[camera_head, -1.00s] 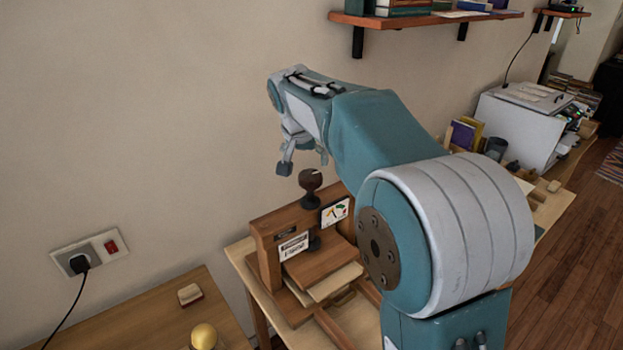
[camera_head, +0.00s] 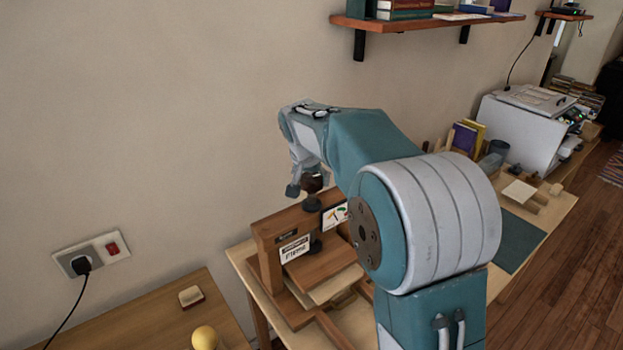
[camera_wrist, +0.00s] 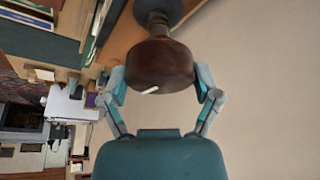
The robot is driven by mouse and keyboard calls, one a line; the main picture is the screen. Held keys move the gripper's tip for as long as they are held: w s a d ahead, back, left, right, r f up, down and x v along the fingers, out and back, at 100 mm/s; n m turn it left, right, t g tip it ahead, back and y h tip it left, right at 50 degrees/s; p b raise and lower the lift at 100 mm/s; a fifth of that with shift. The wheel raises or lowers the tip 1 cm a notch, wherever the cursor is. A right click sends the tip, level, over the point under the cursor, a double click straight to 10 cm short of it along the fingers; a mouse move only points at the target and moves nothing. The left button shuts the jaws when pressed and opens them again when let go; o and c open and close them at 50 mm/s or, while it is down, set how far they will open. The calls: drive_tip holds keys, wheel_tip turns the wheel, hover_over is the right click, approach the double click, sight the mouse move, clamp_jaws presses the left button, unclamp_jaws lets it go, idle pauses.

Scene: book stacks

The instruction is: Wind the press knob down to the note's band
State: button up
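The wooden press (camera_head: 268,237) stands on a light wood table, with a dark round knob (camera_head: 312,184) on a black stem above its top beam. In the wrist view the dark brown knob (camera_wrist: 160,66), with a short white mark, lies between the two fingertips. My gripper (camera_wrist: 161,90) is open, one finger on each side of the knob. Whether the fingers touch it cannot be told. My arm hides the press's right side.
A lower table at left holds a yellow ball (camera_head: 204,338) and a small block (camera_head: 191,296). A wall shelf (camera_head: 420,23) with books hangs above my arm. A white machine (camera_head: 522,125) stands at the back right. A wall socket (camera_head: 90,254) is at left.

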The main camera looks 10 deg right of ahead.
drive_tip(key=shift+f, duration=0.1)
drive_tip(key=shift+m+g+h, duration=0.5)
drive_tip(key=shift+m+h, duration=0.1)
drive_tip(key=shift+m, duration=1.6)
drive_tip(key=o, duration=0.9)
drive_tip(key=shift+w, duration=0.1)
drive_tip(key=shift+o, duration=0.2)
drive_tip(key=shift+a, duration=0.1)
drive_tip(key=v, duration=1.2)
drive_tip(key=shift+a, duration=0.1)
